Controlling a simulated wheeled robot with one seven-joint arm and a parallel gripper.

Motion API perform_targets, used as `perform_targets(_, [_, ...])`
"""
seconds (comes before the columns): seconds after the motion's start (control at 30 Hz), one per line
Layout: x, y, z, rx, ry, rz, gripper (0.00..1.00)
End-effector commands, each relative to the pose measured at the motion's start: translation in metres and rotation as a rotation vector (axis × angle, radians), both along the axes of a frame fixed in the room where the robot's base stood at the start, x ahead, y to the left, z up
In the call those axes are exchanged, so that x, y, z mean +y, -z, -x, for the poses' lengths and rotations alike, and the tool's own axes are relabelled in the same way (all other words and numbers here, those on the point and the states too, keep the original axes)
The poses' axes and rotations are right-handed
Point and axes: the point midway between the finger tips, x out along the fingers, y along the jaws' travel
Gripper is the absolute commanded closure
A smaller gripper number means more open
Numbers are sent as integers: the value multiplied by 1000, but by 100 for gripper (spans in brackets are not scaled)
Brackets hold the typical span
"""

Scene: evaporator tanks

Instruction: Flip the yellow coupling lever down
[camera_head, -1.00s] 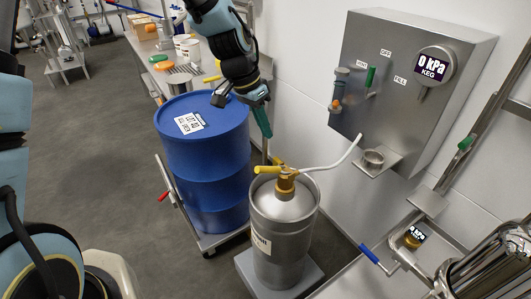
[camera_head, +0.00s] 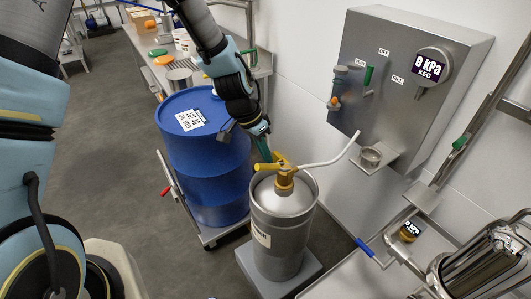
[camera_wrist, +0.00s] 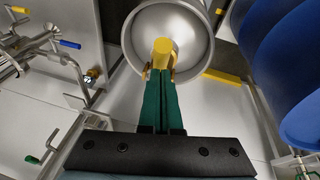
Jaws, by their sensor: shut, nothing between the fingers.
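The yellow coupling lever (camera_head: 268,167) sticks out to the left from the brass coupling (camera_head: 285,180) on top of the steel keg (camera_head: 284,225). My gripper (camera_head: 266,156) is shut with nothing in it, and its green fingers point down beside the lever in the head view. In the wrist view my gripper (camera_wrist: 161,80) has its fingertips at the near end of the yellow lever (camera_wrist: 163,50), over the keg top (camera_wrist: 138,35). I cannot tell whether the fingertips touch the lever. The fingers hide part of the coupling.
A blue drum (camera_head: 205,160) on a cart stands left of the keg. A white hose (camera_head: 335,154) runs from the coupling towards the steel wall panel (camera_head: 400,85) with its gauge. A blue-handled valve (camera_head: 368,250) is at the lower right. Open floor lies at the left.

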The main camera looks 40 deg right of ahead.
Motion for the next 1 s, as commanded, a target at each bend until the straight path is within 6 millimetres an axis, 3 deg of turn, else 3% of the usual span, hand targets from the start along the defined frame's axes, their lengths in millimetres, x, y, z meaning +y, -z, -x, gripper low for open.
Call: perform_targets(1.0, [33, 46, -1, 1, 0, -1, 100])
